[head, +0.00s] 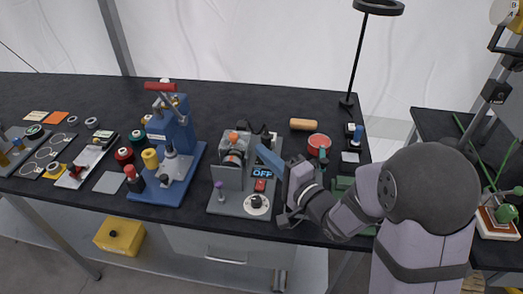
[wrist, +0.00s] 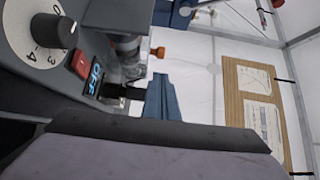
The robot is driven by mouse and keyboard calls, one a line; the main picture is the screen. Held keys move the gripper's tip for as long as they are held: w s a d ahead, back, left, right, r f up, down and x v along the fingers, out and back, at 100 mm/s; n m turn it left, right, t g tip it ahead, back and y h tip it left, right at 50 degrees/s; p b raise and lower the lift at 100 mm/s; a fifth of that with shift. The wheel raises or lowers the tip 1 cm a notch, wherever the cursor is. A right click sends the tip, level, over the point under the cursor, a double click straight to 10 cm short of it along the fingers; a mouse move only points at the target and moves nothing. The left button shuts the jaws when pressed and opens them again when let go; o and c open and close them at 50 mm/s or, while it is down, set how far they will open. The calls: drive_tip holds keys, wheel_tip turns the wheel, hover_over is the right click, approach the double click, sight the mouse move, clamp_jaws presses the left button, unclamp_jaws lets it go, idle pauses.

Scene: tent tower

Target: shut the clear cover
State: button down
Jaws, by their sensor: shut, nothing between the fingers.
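A grey machine (head: 228,203) stands mid-bench, with a blue OFF display (head: 262,173), a red button (head: 260,185), a dial (head: 257,202) and a purple-topped lever (head: 219,185). The clear cover is hard to make out against the machine's upper parts; I cannot tell its angle. My gripper (head: 264,152) is at the machine's upper right, its blue fingers shut and empty. In the wrist view the fingers (wrist: 160,82) point up the picture, beside glassy grey parts and an orange knob (wrist: 158,52). I cannot tell whether they touch anything.
A blue press (head: 180,135) with a red handle stands left of the machine. A lamp (head: 352,60), a wooden cylinder (head: 303,124) and a red round piece (head: 319,141) are behind and right of my gripper. The back of the bench is mostly clear.

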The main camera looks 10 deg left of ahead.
sight(247, 143)
drive_tip(key=p+x, duration=0.1)
drive_tip(key=x, duration=0.7)
drive_tip(key=shift+w+a+p, duration=0.2)
drive_tip(key=shift+a+p, duration=0.05)
drive_tip(key=shift+p, duration=0.1)
drive_tip(key=s, duration=0.7)
drive_tip(key=shift+f, duration=0.1)
drive_tip(key=shift+s+d, duration=0.1)
drive_tip(key=shift+s, duration=0.05)
drive_tip(key=p+v, duration=0.5)
drive_tip(key=shift+d+r, duration=0.15)
drive_tip(key=shift+r, duration=0.2)
